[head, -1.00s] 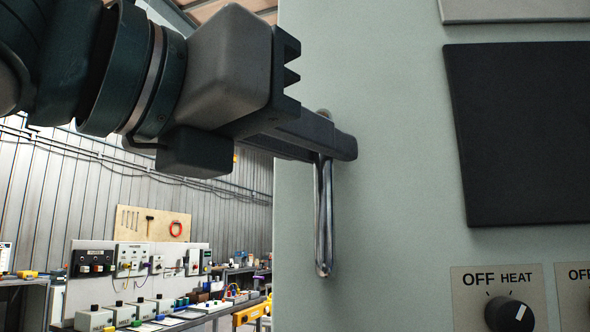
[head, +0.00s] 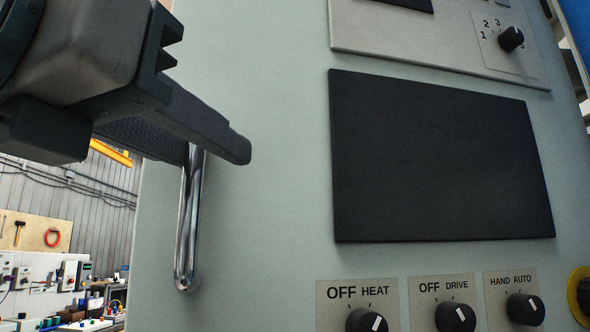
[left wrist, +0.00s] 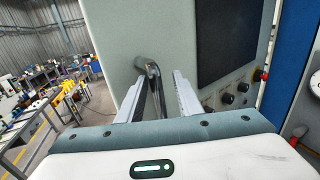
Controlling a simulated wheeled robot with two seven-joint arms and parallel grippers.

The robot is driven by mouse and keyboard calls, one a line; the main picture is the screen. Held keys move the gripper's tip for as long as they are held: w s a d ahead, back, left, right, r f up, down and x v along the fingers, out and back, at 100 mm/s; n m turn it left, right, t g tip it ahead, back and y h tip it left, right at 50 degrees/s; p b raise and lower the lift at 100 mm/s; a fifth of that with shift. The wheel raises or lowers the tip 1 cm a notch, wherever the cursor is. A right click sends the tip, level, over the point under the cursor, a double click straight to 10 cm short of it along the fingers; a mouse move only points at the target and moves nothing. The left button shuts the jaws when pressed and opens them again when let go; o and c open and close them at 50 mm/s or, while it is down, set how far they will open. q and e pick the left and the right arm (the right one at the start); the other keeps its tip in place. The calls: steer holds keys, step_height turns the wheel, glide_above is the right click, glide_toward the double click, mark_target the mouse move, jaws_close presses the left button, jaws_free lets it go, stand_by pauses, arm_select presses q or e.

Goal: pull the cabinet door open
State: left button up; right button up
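The cabinet door (head: 260,210) is a pale grey-green panel; it also shows in the left wrist view (left wrist: 110,40). Its handle (head: 188,225) is a shiny upright metal bar near the left edge. My left gripper (head: 205,145) is at the handle's upper part, with one finger crossing in front of its top. In the left wrist view, the handle (left wrist: 152,72) stands between the two fingers of my left gripper (left wrist: 160,82), with gaps visible, so the gripper looks open around it. The handle's top is hidden in the head view. My right gripper is not in view.
A dark panel (head: 440,160) and several labelled knobs (head: 455,317) are on the cabinet front right of the handle. A pegboard (head: 30,232) and workbenches with equipment stand far back left. In the left wrist view, a red knob (left wrist: 261,75) sits at the cabinet's right.

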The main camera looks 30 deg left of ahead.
arm_select(q)
steer(key=shift+s+a, duration=0.1)
steer(key=shift+s, duration=0.05)
steer(key=s+d, duration=0.1)
steer(key=s, duration=0.7)
steer(key=s+d, duration=0.2)
steer(key=s, duration=0.7)
steer(key=shift+d, duration=0.3)
steer(key=shift+w, duration=0.15)
